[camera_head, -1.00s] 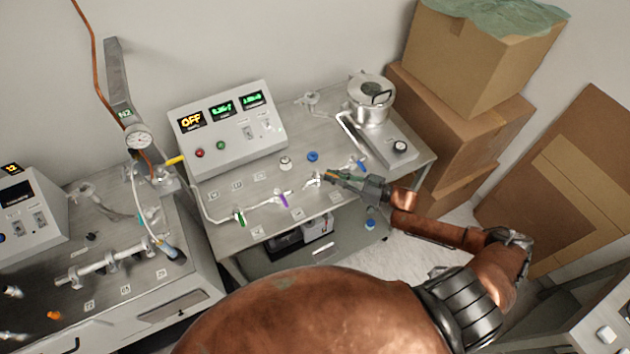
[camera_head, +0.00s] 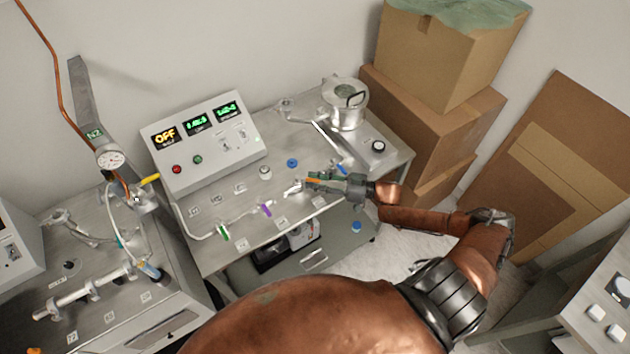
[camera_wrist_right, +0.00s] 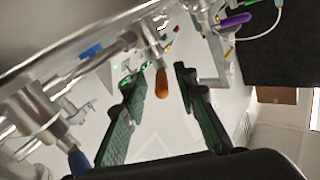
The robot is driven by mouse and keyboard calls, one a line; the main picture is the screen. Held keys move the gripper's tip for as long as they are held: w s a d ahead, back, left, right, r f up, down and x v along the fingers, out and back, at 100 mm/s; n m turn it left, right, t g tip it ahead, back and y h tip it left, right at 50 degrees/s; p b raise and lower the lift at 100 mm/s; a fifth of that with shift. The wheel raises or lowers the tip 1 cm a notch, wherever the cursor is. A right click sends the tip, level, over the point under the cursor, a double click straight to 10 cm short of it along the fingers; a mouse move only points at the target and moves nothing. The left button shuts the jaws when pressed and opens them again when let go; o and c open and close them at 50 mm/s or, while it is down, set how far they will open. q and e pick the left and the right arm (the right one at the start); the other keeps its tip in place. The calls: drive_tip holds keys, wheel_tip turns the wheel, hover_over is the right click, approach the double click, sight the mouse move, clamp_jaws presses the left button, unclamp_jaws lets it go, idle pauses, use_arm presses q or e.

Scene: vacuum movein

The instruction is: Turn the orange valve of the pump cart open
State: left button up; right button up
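The pump cart (camera_head: 212,259) has a metal top with a pipe line and coloured valve handles: green (camera_head: 223,232), purple (camera_head: 265,209) and blue (camera_head: 342,168). The orange valve handle (camera_wrist_right: 161,84) shows in the right wrist view between my right gripper's two green-padded fingers (camera_wrist_right: 157,74), with gaps on both sides. In the head view my right gripper (camera_head: 308,183) is at the pipe line between the purple and blue handles and partly covers the orange handle. My right gripper is open. My left gripper is not in view.
A control box (camera_head: 205,142) reading OFF stands at the cart's back. A metal pot (camera_head: 345,108) stands at its back right. Cardboard boxes (camera_head: 435,115) are stacked beyond the right end. Another bench with piping (camera_head: 88,290) is at left. The purple handle also shows in the wrist view (camera_wrist_right: 235,21).

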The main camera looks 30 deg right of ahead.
drive_tip(key=shift+a, duration=0.1)
drive_tip(key=v, duration=1.2)
drive_tip(key=shift+w, duration=0.1)
drive_tip(key=shift+c, duration=0.6)
